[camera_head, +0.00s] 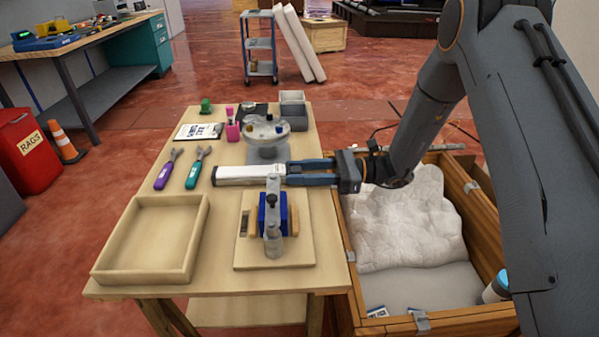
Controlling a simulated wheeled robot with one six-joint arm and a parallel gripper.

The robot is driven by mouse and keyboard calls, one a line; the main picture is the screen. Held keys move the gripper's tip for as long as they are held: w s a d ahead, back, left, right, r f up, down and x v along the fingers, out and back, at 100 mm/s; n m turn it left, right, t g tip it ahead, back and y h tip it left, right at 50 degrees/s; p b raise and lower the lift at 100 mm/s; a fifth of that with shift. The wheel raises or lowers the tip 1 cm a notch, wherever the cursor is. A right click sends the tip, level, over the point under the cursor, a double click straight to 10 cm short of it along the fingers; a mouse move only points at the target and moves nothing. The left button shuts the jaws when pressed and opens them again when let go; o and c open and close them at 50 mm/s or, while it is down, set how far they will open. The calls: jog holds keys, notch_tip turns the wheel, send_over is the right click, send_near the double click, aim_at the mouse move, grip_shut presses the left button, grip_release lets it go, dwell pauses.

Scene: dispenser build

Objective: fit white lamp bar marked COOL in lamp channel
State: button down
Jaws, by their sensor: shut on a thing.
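A white bar (247,174) lies level across the middle of the table, pointing left from my gripper (292,173). My gripper reaches in from the right and is shut on the bar's right end. No COOL marking is readable on it at this size. In front of the bar, a light board (245,258) bears an upright assembly with a blue block (284,213) and a grey-clear cylinder (273,240). I cannot tell which part is the lamp channel, or whether the bar touches anything below it.
Behind the bar stands a round grey-white fixture (266,130). An empty wooden tray (104,270) is front left, with purple (163,175) and teal (196,172) tools behind it. A wooden crate (478,228) with white packing is at right.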

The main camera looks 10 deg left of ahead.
jog(key=c, duration=1.5)
grip_release()
jog(key=shift+f, duration=0.1)
jog(key=shift+o, duration=0.2)
